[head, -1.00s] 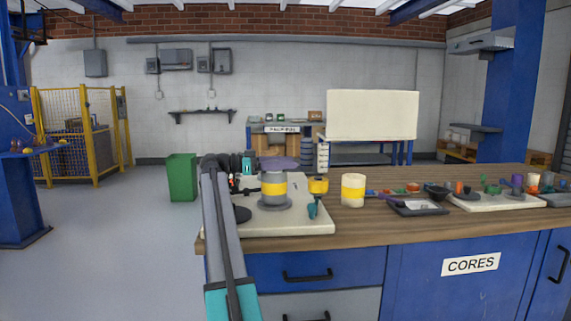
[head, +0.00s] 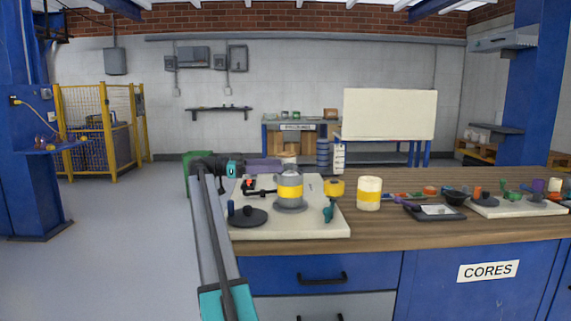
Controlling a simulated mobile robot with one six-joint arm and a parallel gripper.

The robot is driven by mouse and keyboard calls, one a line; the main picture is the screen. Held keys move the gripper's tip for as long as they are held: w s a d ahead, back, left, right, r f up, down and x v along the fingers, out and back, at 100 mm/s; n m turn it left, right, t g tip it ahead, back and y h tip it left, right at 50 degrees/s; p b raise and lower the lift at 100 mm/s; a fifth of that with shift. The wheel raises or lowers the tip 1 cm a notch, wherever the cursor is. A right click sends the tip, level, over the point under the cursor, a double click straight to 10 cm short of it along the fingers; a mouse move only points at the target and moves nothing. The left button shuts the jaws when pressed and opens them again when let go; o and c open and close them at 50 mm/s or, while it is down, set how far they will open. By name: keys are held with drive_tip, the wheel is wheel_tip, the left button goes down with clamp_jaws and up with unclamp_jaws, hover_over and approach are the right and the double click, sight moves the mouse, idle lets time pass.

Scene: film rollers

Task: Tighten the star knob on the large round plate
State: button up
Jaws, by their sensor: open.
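A dark large round plate (head: 260,217) lies on the left front part of a pale board (head: 290,231) on the workbench. A small dark star knob (head: 248,210) appears to stand near its middle; its points are too small to make out. My arm rises from the bottom of the head view, along the board's left edge. My gripper (head: 233,170), by a teal part at the arm's far end, is open, above and behind the plate and apart from the knob. Its fingers are too small to make out clearly.
A grey roller with a yellow band (head: 290,188) stands on the board right of the plate. A small red and black part (head: 249,183) lies behind the plate. A cream and yellow cylinder (head: 369,194) and a dark tray (head: 434,211) are further right. Open floor lies left.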

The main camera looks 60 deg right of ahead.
drive_tip(key=shift+p+v, duration=0.65)
drive_tip(key=shift+v, duration=1.25)
drive_tip(key=shift+r, duration=0.1)
